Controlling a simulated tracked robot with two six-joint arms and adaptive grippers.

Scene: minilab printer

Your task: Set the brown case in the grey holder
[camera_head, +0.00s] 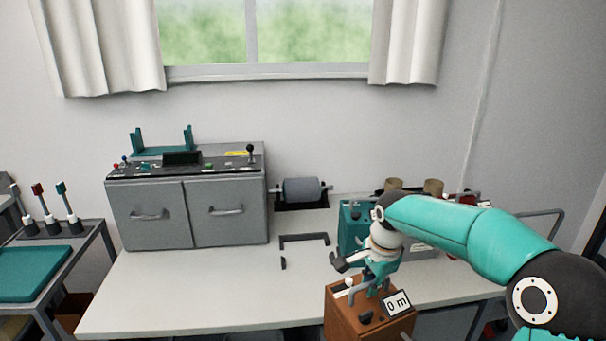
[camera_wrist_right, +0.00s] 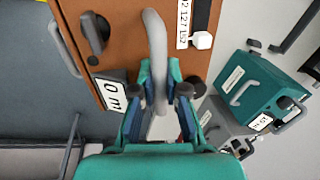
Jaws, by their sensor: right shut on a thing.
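The brown case (camera_head: 345,312) hangs at the front edge of the table, with a "0 m" label and a dark knob on it. My right gripper (camera_head: 368,280) is at its top. In the right wrist view my right gripper (camera_wrist_right: 162,90) is shut on the light grey handle of the brown case (camera_wrist_right: 128,45). A dark grey bracket-shaped frame (camera_head: 303,238) lies empty on the tabletop, left of and behind the case; it looks like the grey holder. My left gripper is not in view.
A teal case (camera_head: 349,228) and a grey case (camera_head: 426,250) stand behind my right arm. A grey cabinet (camera_head: 185,215) and a roller (camera_head: 302,190) stand at the back. The tabletop (camera_head: 215,290) is clear at front left. A side table (camera_head: 45,268) stands at left.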

